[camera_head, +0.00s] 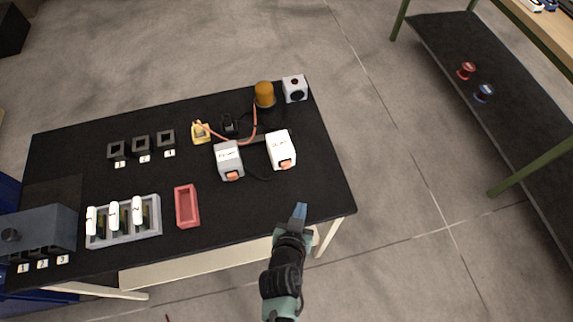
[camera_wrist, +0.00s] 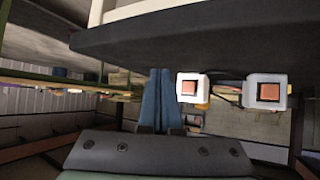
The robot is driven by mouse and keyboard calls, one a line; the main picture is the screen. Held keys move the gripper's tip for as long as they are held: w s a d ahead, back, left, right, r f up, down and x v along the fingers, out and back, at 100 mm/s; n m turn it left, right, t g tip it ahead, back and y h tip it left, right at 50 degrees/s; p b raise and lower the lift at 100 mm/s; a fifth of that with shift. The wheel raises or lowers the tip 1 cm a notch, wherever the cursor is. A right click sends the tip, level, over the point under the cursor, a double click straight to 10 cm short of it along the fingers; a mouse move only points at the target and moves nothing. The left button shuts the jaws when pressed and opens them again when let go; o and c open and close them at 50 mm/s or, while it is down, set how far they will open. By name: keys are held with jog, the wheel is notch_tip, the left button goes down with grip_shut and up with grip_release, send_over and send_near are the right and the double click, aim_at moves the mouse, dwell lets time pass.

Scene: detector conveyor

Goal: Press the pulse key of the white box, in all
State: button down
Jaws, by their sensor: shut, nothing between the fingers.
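The white box (camera_head: 281,146) stands on the right part of the black table, its orange key (camera_head: 287,164) on the side facing my gripper. A grey box (camera_head: 228,154) with a similar orange key (camera_head: 232,176) stands left of it. My gripper (camera_head: 300,211) is shut and empty, its blue fingers at the table's front edge, apart from the white box. In the upside-down wrist view, the fingers (camera_wrist: 156,100) are together; the white box (camera_wrist: 188,77) appears just right of them and the grey box (camera_wrist: 288,96) farther right. Lettering on the box tops is unreadable.
The black table (camera_head: 320,185) also bears an amber dome (camera_head: 264,94), a small white box with a dark round spot (camera_head: 295,89), a red tray (camera_head: 187,206) and a grey rack (camera_head: 125,237). Cables run behind the boxes. The tabletop between fingers and white box looks clear.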

aim_at(288, 167)
jog(key=w, duration=0.2)
jog(key=w+a+b, duration=0.1)
jog(key=w, duration=0.1)
jog(key=w+a+b, duration=0.1)
jog(key=w, duration=0.1)
jog(key=shift+w+a+f, duration=0.1)
jog(key=shift+w+a, duration=0.1)
jog(key=shift+w, duration=0.05)
jog(key=shift+w+a+b, duration=0.35)
jog(key=shift+w+b, duration=0.2)
jog(key=shift+w, duration=0.3)
dwell(1.2)
jog(key=shift+w+a+b, duration=0.15)
jog(key=shift+w+b, duration=0.15)
jog(key=shift+w, duration=0.1)
jog(key=shift+w+a+b, duration=0.3)
jog(key=shift+w+b, duration=0.15)
jog(key=shift+w, duration=0.25)
dwell(0.8)
jog(key=shift+s+d, duration=0.1)
jog(key=shift+s, duration=0.05)
dwell(0.5)
jog(key=shift+s+d+p, duration=0.2)
jog(key=shift+s+p, duration=0.05)
jog(key=shift+s, duration=0.25)
jog(key=shift+s+d+p, duration=0.2)
jog(key=shift+s+p, duration=0.05)
jog(key=shift+s, duration=0.25)
